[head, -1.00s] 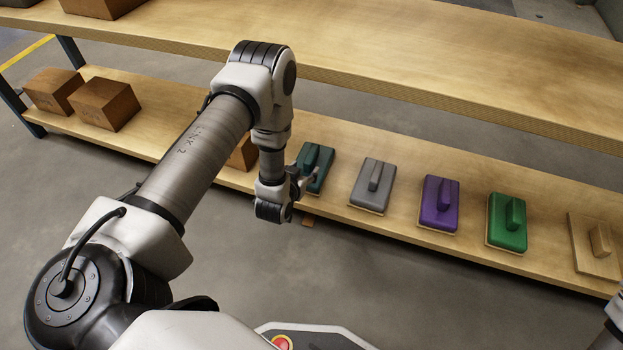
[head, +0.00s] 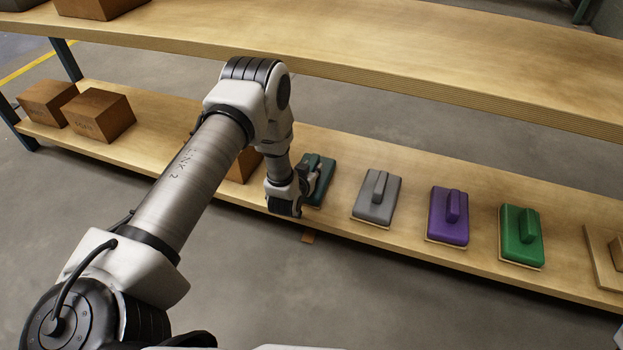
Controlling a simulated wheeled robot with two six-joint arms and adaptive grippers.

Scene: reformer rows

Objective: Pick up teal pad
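The teal pad (head: 327,170) is a flat block with a raised grip. It lies on the lower wooden shelf (head: 400,169), leftmost in a row of pads. My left gripper (head: 313,176) is right at the teal pad, in front of its raised grip and covering the pad's left side. The gripper's fingers are small and partly hidden, so I cannot tell whether they are open, shut or touching the grip. My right gripper is not in view.
To the right lie a grey pad (head: 374,203), a purple pad (head: 443,215), a green pad (head: 514,236) and a wooden piece (head: 601,258). Brown boxes (head: 98,117) stand at the shelf's left, one partly behind my arm.

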